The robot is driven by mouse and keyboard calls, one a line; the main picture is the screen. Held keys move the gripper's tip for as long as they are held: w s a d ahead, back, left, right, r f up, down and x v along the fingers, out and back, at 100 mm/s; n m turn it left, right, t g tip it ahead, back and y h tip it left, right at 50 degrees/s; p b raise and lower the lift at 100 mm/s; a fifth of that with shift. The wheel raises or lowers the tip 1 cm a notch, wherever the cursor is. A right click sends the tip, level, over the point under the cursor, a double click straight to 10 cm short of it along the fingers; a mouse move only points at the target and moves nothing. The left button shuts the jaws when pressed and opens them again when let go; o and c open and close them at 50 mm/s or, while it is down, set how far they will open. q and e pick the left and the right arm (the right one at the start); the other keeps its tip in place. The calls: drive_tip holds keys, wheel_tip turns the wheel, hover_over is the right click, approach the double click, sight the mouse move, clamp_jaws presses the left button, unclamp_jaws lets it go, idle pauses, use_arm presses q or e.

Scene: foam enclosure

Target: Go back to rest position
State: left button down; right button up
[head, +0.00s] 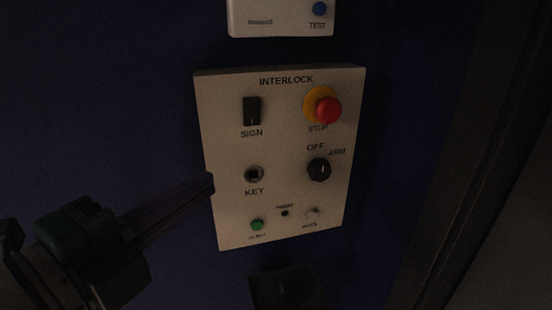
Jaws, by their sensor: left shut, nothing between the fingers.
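My left gripper (211,184) comes in from the lower left. Its dark fingers are together and empty. The fingertips are at the left edge of the interlock panel (285,215), level with the key switch (254,174); I cannot tell whether they touch the panel. My right gripper is not in view.
The panel carries a black SIGN switch (252,111), a red STOP button (327,110), an OFF/ARM knob (319,170) and a green button (257,225). A white box (280,20) is above it, a dark box (288,288) below. The dark blue wall (100,100) is otherwise bare.

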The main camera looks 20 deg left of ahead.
use_arm(q)
drive_tip(key=s+a+f+n+g+y, duration=0.45)
drive_tip(key=a+n+y, duration=0.2)
drive_tip(key=n, duration=0.65)
drive_tip(key=s+d+f+n+g+h, duration=0.2)
drive_tip(key=s+d+f+g, duration=0.15)
drive_tip(key=s, duration=0.25)
drive_tip(key=s+d+f+n+g+h, duration=0.1)
drive_tip(key=s+d+f+n+g, duration=0.15)
drive_tip(key=s+g, duration=0.25)
wheel_tip(320, 180, up, 35)
drive_tip(key=p, duration=3.5)
drive_tip(key=shift+s+a, duration=0.3)
drive_tip(key=shift+s, duration=0.15)
